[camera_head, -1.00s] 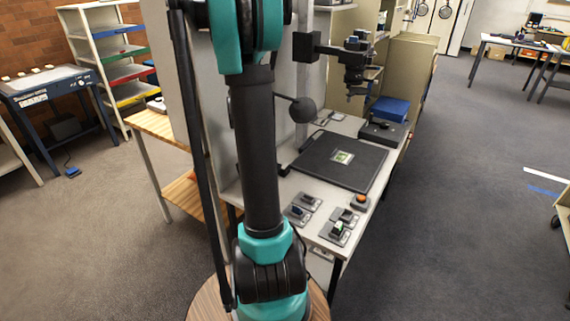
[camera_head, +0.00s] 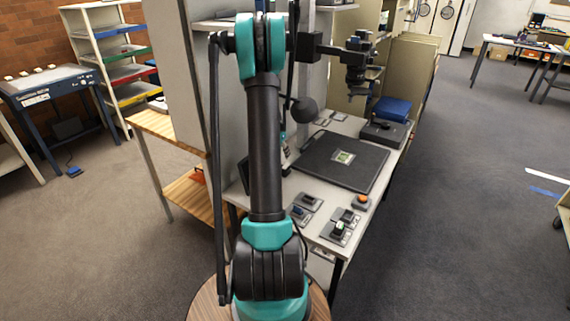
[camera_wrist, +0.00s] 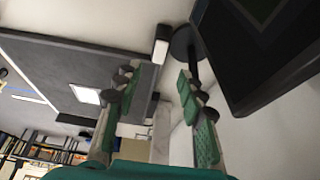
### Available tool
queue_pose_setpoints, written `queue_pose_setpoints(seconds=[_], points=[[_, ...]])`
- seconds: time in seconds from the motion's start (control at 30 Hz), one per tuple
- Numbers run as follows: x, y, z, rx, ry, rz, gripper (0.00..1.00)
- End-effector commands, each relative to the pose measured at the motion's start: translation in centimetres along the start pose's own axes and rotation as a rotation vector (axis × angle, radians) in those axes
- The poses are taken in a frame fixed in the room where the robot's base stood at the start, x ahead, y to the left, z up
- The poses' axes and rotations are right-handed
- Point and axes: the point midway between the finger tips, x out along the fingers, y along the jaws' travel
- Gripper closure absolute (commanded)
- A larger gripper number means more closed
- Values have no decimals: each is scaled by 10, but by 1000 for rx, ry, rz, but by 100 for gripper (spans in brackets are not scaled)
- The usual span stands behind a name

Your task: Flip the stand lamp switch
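Several small dark switch units sit on the near end of the pale copy-stand table: one at the back left (camera_head: 309,200), one at the front left (camera_head: 298,213), one at the right (camera_head: 347,215), and one with a pale green rocker (camera_head: 338,231). I cannot tell which is the stand lamp's. A dark round lamp-like head (camera_head: 304,110) is on a rod above the table. My gripper (camera_wrist: 155,80) is open in the wrist view, with green-padded fingers apart and nothing between them. In the head view it is largely hidden behind my arm, near the board's left side.
A black board (camera_head: 318,165) with a small green-and-white card (camera_head: 343,157) covers the table's middle. An orange button (camera_head: 361,202) is near the right edge. A camera head (camera_head: 357,60) overhangs the table. Open carpet (camera_head: 450,220) lies right.

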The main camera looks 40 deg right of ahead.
Motion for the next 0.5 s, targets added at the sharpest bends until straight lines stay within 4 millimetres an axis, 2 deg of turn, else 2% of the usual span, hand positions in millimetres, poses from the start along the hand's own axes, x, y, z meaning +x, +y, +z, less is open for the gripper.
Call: queue_pose_setpoints(seconds=[0.1, 0.3, 0.5], points=[[22, 0, 0, 1, 0, 0, 60], [54, 0, 0, 0, 0, 0, 60], [75, 0, 0, 0, 0, 0, 60]])
